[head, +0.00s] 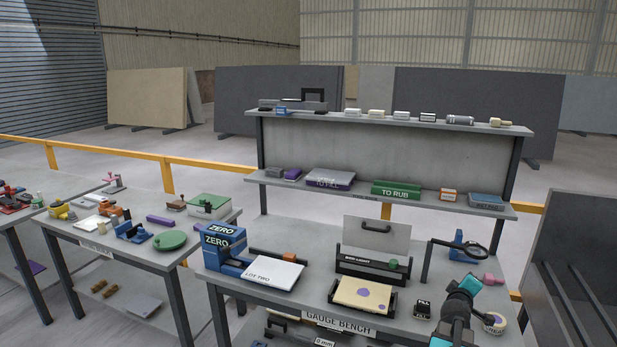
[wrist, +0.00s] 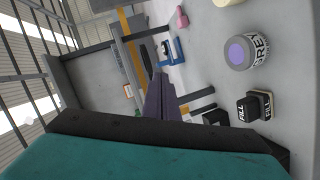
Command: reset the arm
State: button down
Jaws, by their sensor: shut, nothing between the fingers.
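My arm rises at the lower right of the head view, in front of the gauge bench (head: 290,292), with teal and dark links. My gripper (wrist: 158,85) shows in the wrist view as dark purple-grey fingers, closed together with nothing between them. It is above the bench, apart from the things on it. In the head view the fingers are hard to make out against the arm.
A black FILL block (head: 423,309) and a round lettered tin (head: 494,323) stand near the arm; the tin shows a purple top in the wrist view (wrist: 243,52).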

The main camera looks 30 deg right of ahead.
jog(key=w+a+f+m+g+y, duration=0.1)
jog(key=w+a+f+y, duration=0.1)
jog(key=w+a+f, duration=0.6)
jog(key=w+a+f+y, duration=0.3)
jog(key=a, duration=1)
jog(key=w+a+f+m+g+y, duration=0.1)
jog(key=w+a+f+y, duration=0.1)
jog(key=w+a+f, duration=0.6)
jog(key=s+a+f+g+y, duration=0.1)
jog(key=s+a+f+y, duration=0.15)
jog(key=a, duration=1.05)
jog(key=s+a+f+n+g+y, duration=0.1)
jog(key=s+a+f+g+y, duration=0.2)
jog(key=a, duration=0.9)
jog(key=s+a+f+y, duration=0.15)
jog(key=s+a, duration=0.25)
jog(key=a, duration=0.9)
jog(key=s+f+g+b, duration=0.6)
jog(key=s+f+b, duration=0.5)
jog(key=s+f, duration=1.4)
notch_tip(320, 180, down, 5)
jog(key=shift+s+a+r, duration=0.1)
jog(key=shift+s+a, duration=0.15)
jog(key=shift+s, duration=0.15)
